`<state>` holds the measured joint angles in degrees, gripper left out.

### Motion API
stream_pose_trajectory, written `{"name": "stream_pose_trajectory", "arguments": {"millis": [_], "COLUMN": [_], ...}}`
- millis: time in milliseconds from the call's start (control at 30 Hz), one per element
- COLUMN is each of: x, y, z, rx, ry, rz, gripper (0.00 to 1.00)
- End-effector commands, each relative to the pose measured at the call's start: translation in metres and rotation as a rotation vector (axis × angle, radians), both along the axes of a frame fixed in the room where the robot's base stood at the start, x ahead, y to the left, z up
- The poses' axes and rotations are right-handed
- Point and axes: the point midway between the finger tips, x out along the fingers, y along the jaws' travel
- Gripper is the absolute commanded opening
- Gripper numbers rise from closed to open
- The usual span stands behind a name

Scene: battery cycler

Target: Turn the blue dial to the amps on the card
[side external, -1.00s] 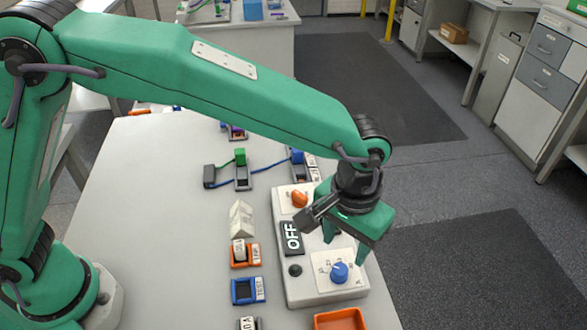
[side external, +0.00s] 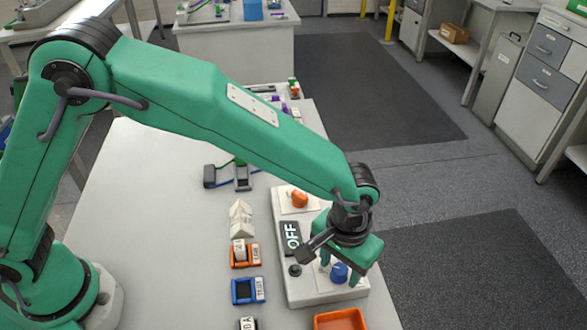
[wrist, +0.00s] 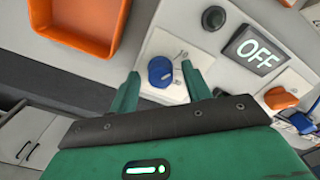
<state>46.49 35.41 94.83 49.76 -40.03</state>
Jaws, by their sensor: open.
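The blue dial (side external: 339,271) sits on a white scale plate at the near end of the grey cycler box (side external: 305,288). My gripper (side external: 341,272) is open, pointing down, with a finger on either side of the dial. In the wrist view a gap shows between my gripper (wrist: 160,75) and the dial; contact cannot be told. A white folded piece (side external: 241,219), perhaps the card, stands left of the box; no number is legible on it.
The box also bears an orange dial (side external: 300,199), a lit OFF display (side external: 292,237) and a black button (side external: 295,271). An orange tray (side external: 341,320) lies close in front. Orange (side external: 245,255) and blue (side external: 248,291) labelled holders stand to the left.

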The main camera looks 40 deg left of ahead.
Motion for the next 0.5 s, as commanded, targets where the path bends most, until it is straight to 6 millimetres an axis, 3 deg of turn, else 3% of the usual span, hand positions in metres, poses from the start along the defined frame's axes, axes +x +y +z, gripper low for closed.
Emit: {"name": "stream_pose_trajectory", "arguments": {"millis": [267, 500], "x": [-0.0001, 0.0000], "y": [0.0001, 0.0000], "z": [-0.0017, -0.0014], "rx": [0.000, 0.000], "ry": [0.000, 0.000], "rz": [0.000, 0.000], "gripper": [0.48, 0.05]}}
